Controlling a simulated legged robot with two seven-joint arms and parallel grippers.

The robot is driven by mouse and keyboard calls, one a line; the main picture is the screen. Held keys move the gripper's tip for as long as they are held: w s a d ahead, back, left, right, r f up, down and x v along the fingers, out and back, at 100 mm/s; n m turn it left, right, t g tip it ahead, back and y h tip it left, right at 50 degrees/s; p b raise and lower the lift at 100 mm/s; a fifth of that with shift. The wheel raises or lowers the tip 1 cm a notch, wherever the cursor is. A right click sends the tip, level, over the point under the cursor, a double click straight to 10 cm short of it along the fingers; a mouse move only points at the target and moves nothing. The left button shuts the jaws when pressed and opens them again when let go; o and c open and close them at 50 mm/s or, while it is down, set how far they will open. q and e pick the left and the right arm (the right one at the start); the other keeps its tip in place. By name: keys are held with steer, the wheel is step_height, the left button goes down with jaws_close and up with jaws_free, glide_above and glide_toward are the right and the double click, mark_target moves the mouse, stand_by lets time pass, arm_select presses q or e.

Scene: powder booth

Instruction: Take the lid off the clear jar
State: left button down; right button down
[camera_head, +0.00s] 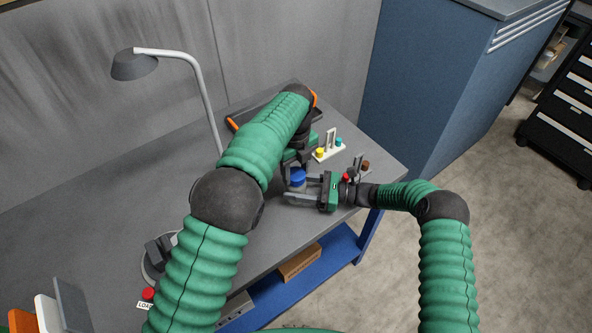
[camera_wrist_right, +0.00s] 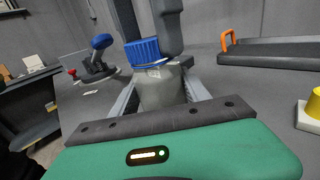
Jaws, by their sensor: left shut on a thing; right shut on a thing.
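The clear jar (camera_wrist_right: 162,88) shows greyish in the right wrist view, between the fingers of my right gripper (camera_wrist_right: 158,95). The ribbed blue lid (camera_wrist_right: 143,51) is at the jar's mouth and looks tilted against it; I cannot tell whether it is still seated. In the head view the lid (camera_head: 298,176) shows above the fingers of my right gripper (camera_head: 300,190), which is shut on the jar. My left gripper (camera_head: 296,168) comes down from above and is shut on the lid. Its dark fingers rise behind the lid in the wrist view. The left arm partly hides the grip.
A dark tray with orange handles (camera_head: 234,124) lies at the back of the bench. A white stand (camera_head: 330,153) with yellow and teal pieces is right of it. A lamp (camera_head: 135,66) stands at the left. The bench (camera_head: 75,215) is clear in the left middle.

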arm_select(q)
steer(key=n, duration=0.5)
steer(key=shift+d+n, duration=0.1)
steer(key=shift+n, duration=0.3)
steer(key=n, duration=0.6)
arm_select(e)
steer(key=shift+a, duration=0.1)
arm_select(q)
steer(key=n, duration=0.3)
steer(key=shift+r+n, duration=0.1)
steer(key=shift+n, duration=0.2)
steer(key=n, duration=0.6)
steer(key=shift+d, duration=0.1)
arm_select(e)
steer(key=shift+s, duration=0.1)
arm_select(q)
steer(key=n, duration=0.3)
steer(key=shift+n, duration=0.3)
steer(key=n, duration=1.2)
steer(key=shift+w+n, duration=0.1)
steer(key=shift+n, duration=0.2)
steer(key=n, duration=0.5)
steer(key=shift+r, duration=0.1)
